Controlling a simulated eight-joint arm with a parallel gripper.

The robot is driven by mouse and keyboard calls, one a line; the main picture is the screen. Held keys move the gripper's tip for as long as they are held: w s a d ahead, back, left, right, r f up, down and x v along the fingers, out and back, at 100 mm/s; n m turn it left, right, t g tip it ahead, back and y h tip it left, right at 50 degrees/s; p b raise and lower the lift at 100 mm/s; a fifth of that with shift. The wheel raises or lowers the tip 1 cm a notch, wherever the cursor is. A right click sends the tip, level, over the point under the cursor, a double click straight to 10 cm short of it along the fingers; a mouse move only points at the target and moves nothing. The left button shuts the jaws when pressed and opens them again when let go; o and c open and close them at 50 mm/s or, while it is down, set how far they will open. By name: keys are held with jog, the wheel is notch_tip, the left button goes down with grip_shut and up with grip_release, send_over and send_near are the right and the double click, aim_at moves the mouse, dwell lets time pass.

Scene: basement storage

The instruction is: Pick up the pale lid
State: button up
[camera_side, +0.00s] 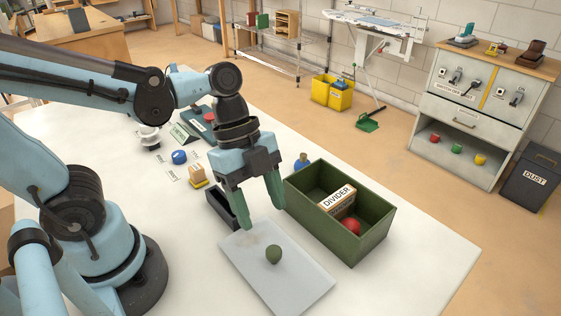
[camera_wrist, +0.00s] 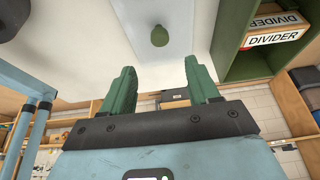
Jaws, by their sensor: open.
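The pale lid (camera_side: 291,283) is a flat, light grey rectangular plate with a dark green knob (camera_side: 274,254) standing on it. It lies on the white table near the front, left of the green bin. In the wrist view the lid (camera_wrist: 190,22) and its knob (camera_wrist: 159,36) show beyond the fingertips, roughly centred between them. My gripper (camera_side: 262,216) has green fingers spread apart with nothing between them. It hangs above the lid's far end, apart from the knob. The wrist view also shows the open fingers (camera_wrist: 160,68).
A green open bin (camera_side: 372,240) holds a box labelled DIVIDER (camera_side: 337,199) and a red ball (camera_side: 351,227), close right of my gripper. A narrow black tray (camera_side: 216,205) is just left of my fingers. Small items stand farther back. The table right of the lid's front is clear.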

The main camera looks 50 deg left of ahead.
aim_at(273, 250)
jog(key=shift+x, duration=1.75)
jog(key=shift+d+f, duration=0.15)
jog(key=shift+f, duration=0.7)
jog(key=shift+d+f, duration=0.1)
jog(key=shift+f, duration=0.8)
jog(key=shift+x, duration=0.9)
grip_shut()
